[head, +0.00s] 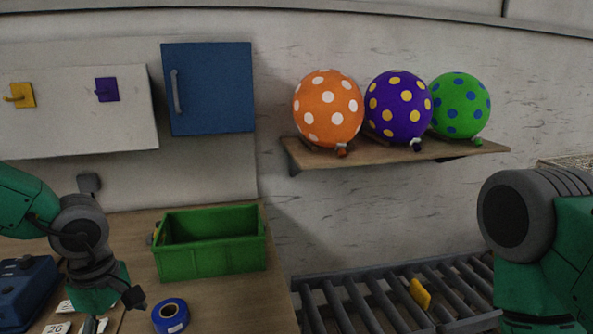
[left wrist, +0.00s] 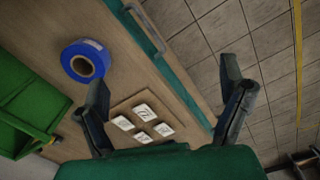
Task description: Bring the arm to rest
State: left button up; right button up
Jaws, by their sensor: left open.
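My left arm comes in from the left in the head view. Its left gripper (head: 113,312) points down over the table's front, just left of a blue tape roll (head: 170,315). In the left wrist view the gripper (left wrist: 165,80) has its two fingers spread wide with nothing between them. Several white numbered cards on a board (left wrist: 143,122) lie below and between the fingers, and the tape roll (left wrist: 85,61) lies beyond the left finger. Part of my right arm shows at the right edge of the head view; its gripper is out of view.
A green bin (head: 210,260) stands right of my left gripper. A blue case (head: 25,290) lies at the left. A roller conveyor (head: 350,305) carries a yellow piece (head: 419,293). A wall shelf (head: 400,153) holds orange, purple and green balloons. A blue cabinet (head: 210,88) hangs above.

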pick_arm(q)
jog(key=s+a+f+m+t+y+b, duration=0.15)
jog(key=s+f+m, duration=0.3)
jog(key=f, duration=0.55)
jog(key=s+a+f+m+t+y+b, duration=0.1)
jog(key=s+a+f+m+y+b, duration=0.3)
jog(key=f, duration=0.6)
jog(key=s+d+f+m+h, duration=0.1)
jog(key=s+d+f+m, duration=0.1)
jog(key=s, duration=0.3)
jog(key=s+d+f+m+g+h+b, duration=0.1)
jog(key=s+d+f+m+h, duration=0.1)
jog(key=s+d+f+m, duration=0.1)
jog(key=s+d+f+m+g+h, duration=0.1)
jog(key=s+d+f+m+h, duration=0.1)
jog(key=s, duration=0.5)
jog(key=shift+s+d+f+m, duration=0.3)
jog(key=shift+f+m, duration=0.35)
jog(key=shift+f, duration=0.7)
pick_arm(e)
notch_tip(320, 180, down, 7)
jog(key=shift+s+d, duration=0.2)
jog(key=shift+s, duration=0.05)
